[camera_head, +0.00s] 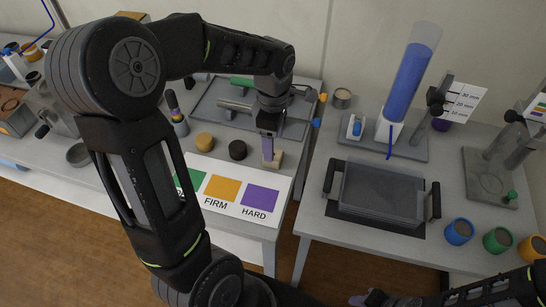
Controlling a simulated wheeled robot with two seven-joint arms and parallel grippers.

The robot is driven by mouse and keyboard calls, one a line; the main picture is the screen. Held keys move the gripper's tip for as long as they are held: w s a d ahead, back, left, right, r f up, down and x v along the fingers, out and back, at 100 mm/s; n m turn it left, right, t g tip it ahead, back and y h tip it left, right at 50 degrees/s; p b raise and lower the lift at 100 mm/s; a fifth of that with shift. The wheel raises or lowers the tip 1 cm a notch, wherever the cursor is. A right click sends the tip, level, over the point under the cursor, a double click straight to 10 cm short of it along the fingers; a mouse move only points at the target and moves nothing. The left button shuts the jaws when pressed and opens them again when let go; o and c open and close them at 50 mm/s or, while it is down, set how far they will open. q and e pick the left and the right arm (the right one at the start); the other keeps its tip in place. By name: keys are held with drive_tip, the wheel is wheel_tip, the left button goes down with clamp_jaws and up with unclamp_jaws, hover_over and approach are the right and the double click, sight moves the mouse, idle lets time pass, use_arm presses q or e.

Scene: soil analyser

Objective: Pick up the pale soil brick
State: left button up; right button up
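The pale soil brick (276,163) is a small tan block on the left table, just behind the purple patch of the colour card. My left gripper (268,150) points down at it from above, with its fingertips at the brick. The brick's upper part is partly hidden by the fingers, and I cannot tell whether they are closed on it. My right gripper (368,299) is at the bottom edge, far from the brick and partly cut off. Its opening cannot be made out.
A colour card (226,207) with green, FIRM and HARD patches lies in front. A grey tray device (209,113) is behind.

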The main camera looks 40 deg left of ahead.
sight(278, 154)
use_arm(q)
wheel_tip(278, 154, down, 5)
drive_tip(key=shift+r, duration=0.1)
drive_tip(key=shift+c, duration=0.3)
idle(0.4)
clamp_jaws()
idle(0.5)
